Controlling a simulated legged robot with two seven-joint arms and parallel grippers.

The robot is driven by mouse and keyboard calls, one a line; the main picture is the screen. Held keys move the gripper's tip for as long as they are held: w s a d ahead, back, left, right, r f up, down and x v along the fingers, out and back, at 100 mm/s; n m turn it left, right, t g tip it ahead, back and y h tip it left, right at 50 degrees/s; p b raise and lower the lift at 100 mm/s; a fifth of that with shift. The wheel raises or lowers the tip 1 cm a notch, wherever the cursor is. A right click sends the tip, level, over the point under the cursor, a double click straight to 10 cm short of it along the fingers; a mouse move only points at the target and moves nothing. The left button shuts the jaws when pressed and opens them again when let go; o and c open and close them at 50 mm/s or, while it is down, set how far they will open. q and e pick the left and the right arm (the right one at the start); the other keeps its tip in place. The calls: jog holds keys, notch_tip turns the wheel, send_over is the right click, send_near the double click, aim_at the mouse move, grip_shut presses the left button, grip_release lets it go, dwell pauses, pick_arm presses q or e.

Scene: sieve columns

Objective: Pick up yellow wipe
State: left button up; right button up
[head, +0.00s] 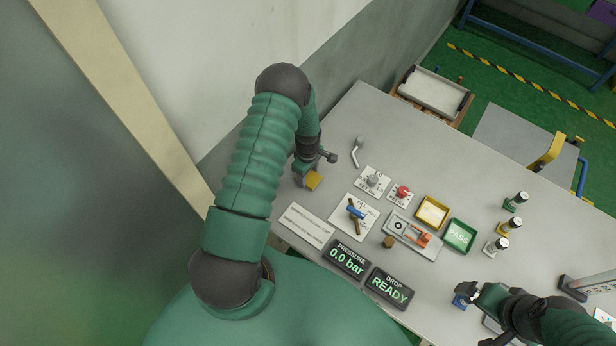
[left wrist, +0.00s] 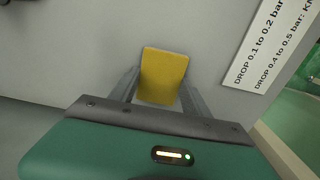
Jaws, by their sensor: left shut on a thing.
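The yellow wipe (head: 313,181) is a small yellow block-like piece at the left end of the grey table. My left gripper (head: 306,172) is at it, shut on it. In the left wrist view the wipe (left wrist: 163,76) sits between the two grey fingers of my left gripper (left wrist: 162,90), over the grey surface. I cannot tell whether it touches the table. My right gripper (head: 467,295) is at the lower right over the table; whether its fingers are open is unclear.
A white text card (head: 307,226) lies near the wipe. A blue-handled valve (head: 355,211), knobs, a yellow tray (head: 432,211), a green PASS tray (head: 460,235), several small bottles and two displays (head: 347,260) fill the table. A wall stands behind my left arm.

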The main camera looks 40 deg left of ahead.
aim_at(308, 176)
pick_arm(q)
jog(key=shift+r+b, duration=0.3)
jog(key=shift+r, duration=0.25)
notch_tip(308, 176, up, 2)
jog(key=shift+r+b, duration=0.15)
jog(key=shift+b, duration=0.25)
jog(key=s+d+b, duration=0.1)
jog(key=s+d, duration=0.2)
jog(key=s, duration=0.1)
jog(key=s+d+r+b, duration=0.1)
jog(key=s+d, duration=0.6)
jog(key=s, duration=0.1)
jog(key=shift+s+d+r+b, duration=0.15)
jog(key=shift+d+r+b, duration=0.15)
jog(key=shift+b, duration=0.1)
